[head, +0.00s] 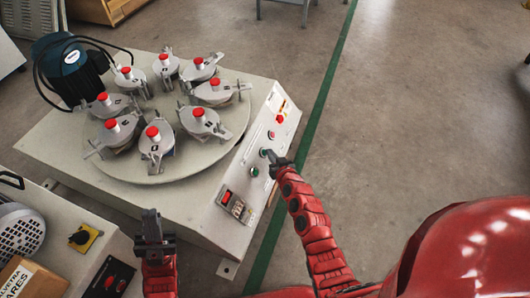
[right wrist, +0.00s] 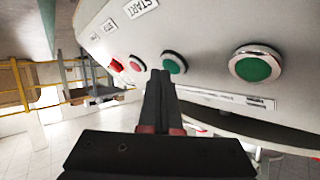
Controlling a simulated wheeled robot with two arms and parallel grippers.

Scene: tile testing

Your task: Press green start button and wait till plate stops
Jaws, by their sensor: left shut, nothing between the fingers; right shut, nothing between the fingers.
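The grey machine's sloped control panel (head: 240,180) carries a green button (head: 264,152), another green button (head: 254,171) and a red button (head: 271,135). In the right wrist view, a green button (right wrist: 174,64) shows right by the fingertips of my right gripper (right wrist: 158,75), with a larger green button (right wrist: 256,66) to its right and a red button (right wrist: 137,64) to its left. My right gripper (head: 274,158) is shut and empty at the panel; contact cannot be told. The round plate (head: 185,128) carries several clamps with red knobs. My left gripper (head: 152,226) is shut and empty.
A dark motor (head: 72,68) stands at the machine's back left. A second unit (head: 60,225) with a cardboard box (head: 30,280) is at lower left, beside my left gripper. A red switch (head: 226,197) sits low on the panel. Open floor lies right.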

